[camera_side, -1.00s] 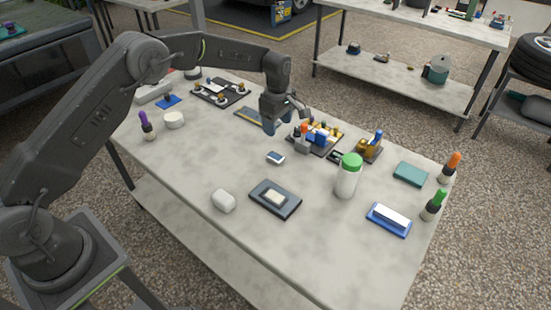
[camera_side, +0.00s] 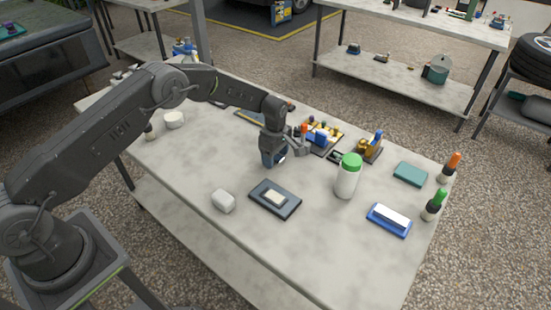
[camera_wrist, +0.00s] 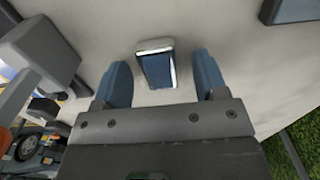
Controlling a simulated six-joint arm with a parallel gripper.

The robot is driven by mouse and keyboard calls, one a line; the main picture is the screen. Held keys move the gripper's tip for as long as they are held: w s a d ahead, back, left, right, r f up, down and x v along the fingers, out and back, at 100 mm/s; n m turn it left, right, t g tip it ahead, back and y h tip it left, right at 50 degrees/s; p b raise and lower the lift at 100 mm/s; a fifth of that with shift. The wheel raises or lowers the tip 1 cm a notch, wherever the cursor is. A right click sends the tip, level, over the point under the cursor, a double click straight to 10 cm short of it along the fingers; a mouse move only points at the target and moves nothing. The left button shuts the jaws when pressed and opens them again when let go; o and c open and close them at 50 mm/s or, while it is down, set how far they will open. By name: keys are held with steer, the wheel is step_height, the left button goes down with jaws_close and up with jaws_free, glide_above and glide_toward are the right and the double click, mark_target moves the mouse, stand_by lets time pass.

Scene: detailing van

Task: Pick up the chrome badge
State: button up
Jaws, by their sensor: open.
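The chrome badge (camera_wrist: 156,66) is a small rectangle with a bright chrome rim and a dark blue face. In the wrist view it lies flat on the pale bench top, between and slightly beyond my two blue fingertips. In the side view only a sliver of the badge (camera_side: 282,157) shows beside my fingers; the rest is hidden. My gripper (camera_side: 273,160) points down over it, and also shows in the wrist view (camera_wrist: 162,78). The jaws are open with a gap on both sides of the badge, and hold nothing.
A dark pad with a cream block (camera_side: 275,198) lies just in front of my gripper. A white rounded piece (camera_side: 223,201) is to its left. A green-capped bottle (camera_side: 348,176) stands to the right. A cluttered black tray (camera_side: 318,137) is behind. The front of the bench is clear.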

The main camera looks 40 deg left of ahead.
steer(key=c, duration=1)
steer(key=shift+r, duration=0.1)
